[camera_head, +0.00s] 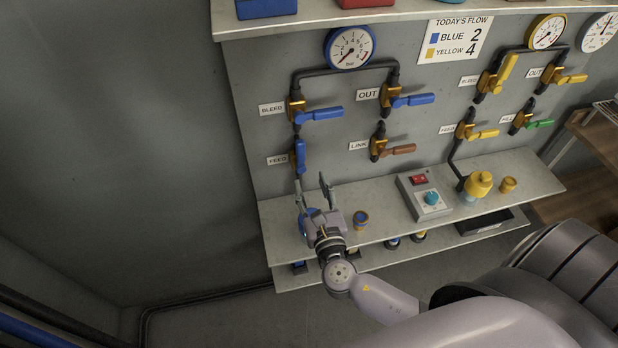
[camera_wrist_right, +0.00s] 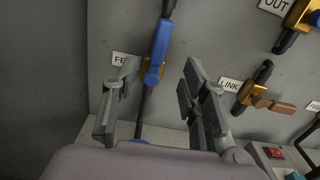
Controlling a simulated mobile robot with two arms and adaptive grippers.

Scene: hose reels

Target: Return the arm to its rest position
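My right gripper (camera_head: 311,181) is open and empty in the head view, in front of the valve panel and just below the FEED valve. Its arm comes in from the right. In the wrist view its two fingers are wide apart, and the blue FEED handle (camera_wrist_right: 159,50) shows between them, farther back. That blue handle (camera_head: 300,156) stands upright in the head view. I see no contact between the fingers and it. My left gripper is not in view.
A shelf (camera_head: 380,199) runs below the panel (camera_head: 262,180). It holds a small cup-like fitting (camera_head: 361,218), a control box (camera_head: 424,196) with a red switch and a yellow fitting (camera_head: 478,184). The LINK valve's brown handle (camera_head: 402,149) is to the right. The left side is open floor and wall.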

